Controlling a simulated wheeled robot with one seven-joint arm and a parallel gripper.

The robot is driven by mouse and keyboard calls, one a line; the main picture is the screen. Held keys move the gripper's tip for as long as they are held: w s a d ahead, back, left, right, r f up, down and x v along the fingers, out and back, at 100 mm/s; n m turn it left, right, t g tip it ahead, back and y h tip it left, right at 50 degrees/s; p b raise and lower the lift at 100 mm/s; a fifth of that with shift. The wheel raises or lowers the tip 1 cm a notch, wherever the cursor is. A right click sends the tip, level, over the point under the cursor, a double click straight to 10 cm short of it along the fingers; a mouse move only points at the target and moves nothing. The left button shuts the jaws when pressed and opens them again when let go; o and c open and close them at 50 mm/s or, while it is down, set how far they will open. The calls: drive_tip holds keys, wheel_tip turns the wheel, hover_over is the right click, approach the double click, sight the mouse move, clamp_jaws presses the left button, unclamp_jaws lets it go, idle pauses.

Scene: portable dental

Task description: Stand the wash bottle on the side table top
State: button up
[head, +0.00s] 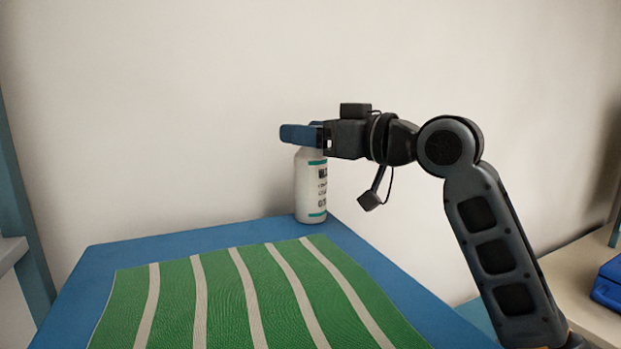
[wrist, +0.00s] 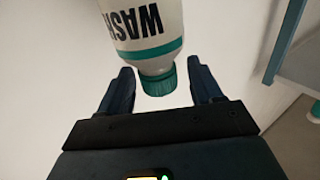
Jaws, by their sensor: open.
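The wash bottle (head: 311,187) is white with teal bands and stands upright at the far corner of a blue table top (head: 200,238). In the wrist view the wash bottle (wrist: 143,25) shows its "WASH" label upside down and its teal cap pointing toward my gripper. My gripper (head: 300,134) is level with the bottle's top in the head view, and its fingers hide the cap there. In the wrist view my open gripper (wrist: 160,72) has one finger on each side of the cap, with a gap showing on both sides.
A green mat with white stripes (head: 218,300) covers much of the blue table top. A pale wall is close behind the bottle. At the right is a beige surface (head: 585,300) with a blue object (head: 609,283) on it. A blue post (head: 22,215) stands at the left.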

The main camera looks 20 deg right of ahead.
drive_tip(key=shift+c, duration=0.4)
clamp_jaws()
